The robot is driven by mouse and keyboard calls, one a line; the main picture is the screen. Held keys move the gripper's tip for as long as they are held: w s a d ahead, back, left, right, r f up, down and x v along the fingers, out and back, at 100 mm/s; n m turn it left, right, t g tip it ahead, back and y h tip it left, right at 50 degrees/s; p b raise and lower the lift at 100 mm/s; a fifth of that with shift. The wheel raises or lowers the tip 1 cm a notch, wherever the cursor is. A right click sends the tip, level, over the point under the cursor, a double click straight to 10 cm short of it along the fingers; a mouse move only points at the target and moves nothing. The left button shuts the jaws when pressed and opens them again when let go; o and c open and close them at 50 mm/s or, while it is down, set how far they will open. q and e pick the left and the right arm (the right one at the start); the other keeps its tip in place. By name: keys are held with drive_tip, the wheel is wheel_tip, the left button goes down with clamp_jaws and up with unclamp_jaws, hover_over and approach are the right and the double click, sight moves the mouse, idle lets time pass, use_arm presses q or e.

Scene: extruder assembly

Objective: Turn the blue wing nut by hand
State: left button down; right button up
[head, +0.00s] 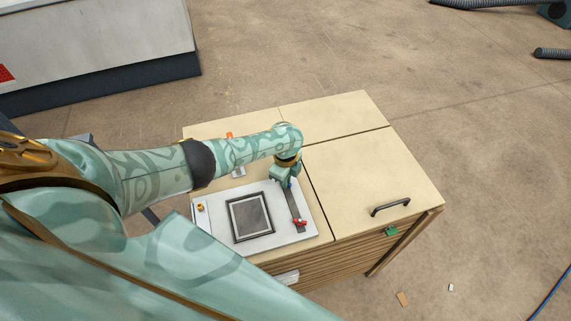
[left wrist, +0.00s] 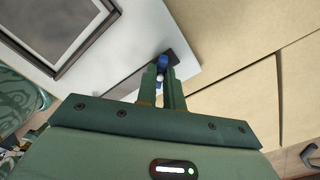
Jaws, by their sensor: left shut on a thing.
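The blue wing nut (left wrist: 163,60) shows in the left wrist view between the fingertips of my left gripper (left wrist: 162,72). The fingers are shut on it. In the head view my left gripper (head: 287,181) points down over the back right part of a white plate (head: 222,202), above a dark strip (head: 295,205), and it hides most of the nut. My right gripper is in neither view.
The white plate lies on a pale wooden cabinet (head: 350,165) and carries a dark-framed square (head: 251,217), a red part (head: 300,222) and a small brass part (head: 200,207). A black handle (head: 390,207) sits at the right.

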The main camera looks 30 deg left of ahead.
use_arm(q)
drive_tip(key=c, duration=1.6)
unclamp_jaws()
drive_tip(key=shift+r, duration=0.1)
drive_tip(key=shift+r+p, duration=1)
drive_tip(key=shift+p, duration=0.05)
drive_tip(key=shift+f, duration=0.15)
